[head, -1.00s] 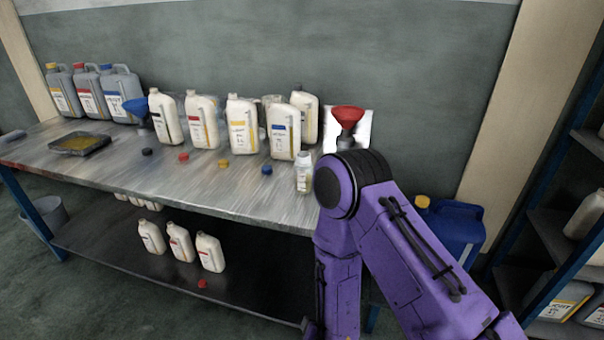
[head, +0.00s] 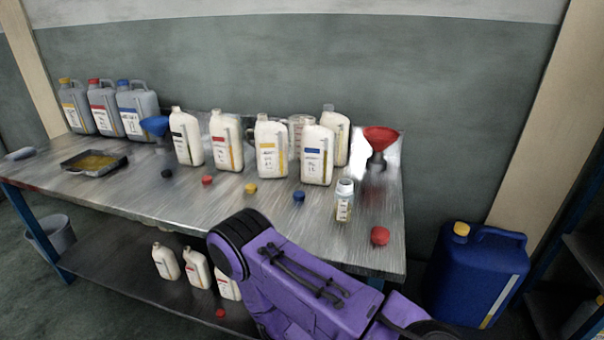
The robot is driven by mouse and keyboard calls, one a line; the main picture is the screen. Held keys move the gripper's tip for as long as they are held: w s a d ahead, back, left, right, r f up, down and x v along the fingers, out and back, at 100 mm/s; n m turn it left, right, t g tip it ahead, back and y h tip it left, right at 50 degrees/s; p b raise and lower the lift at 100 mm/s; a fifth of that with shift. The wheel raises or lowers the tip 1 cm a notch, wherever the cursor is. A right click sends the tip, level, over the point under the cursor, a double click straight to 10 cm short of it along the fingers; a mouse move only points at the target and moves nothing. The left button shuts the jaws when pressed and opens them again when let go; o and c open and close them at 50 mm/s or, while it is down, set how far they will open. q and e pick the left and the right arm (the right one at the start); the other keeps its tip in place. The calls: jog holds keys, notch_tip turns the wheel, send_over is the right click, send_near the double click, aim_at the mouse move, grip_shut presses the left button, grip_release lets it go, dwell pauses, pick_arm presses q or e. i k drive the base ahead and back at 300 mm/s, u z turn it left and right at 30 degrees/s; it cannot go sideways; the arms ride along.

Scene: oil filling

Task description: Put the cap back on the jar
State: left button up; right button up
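A small white jar (head: 344,203) with a yellowish label stands upright near the right end of the table, and its top looks open. A red cap (head: 380,236) lies on the table to the right of and nearer than the jar, apart from it. A purple arm of mine comes in from the lower right, in front of the table. Its gripper is not visible, and neither is my other gripper.
Several white bottles (head: 271,150) stand along the back, with small black, red, yellow and blue caps (head: 298,196) before them. A red funnel (head: 381,140) stands behind the jar. A blue canister (head: 474,277) is right of the table (head: 215,205). A tray (head: 95,161) lies left.

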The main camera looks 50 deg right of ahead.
aim_at(344, 195)
jog(key=i, duration=0.9)
jog(key=z, duration=1.5)
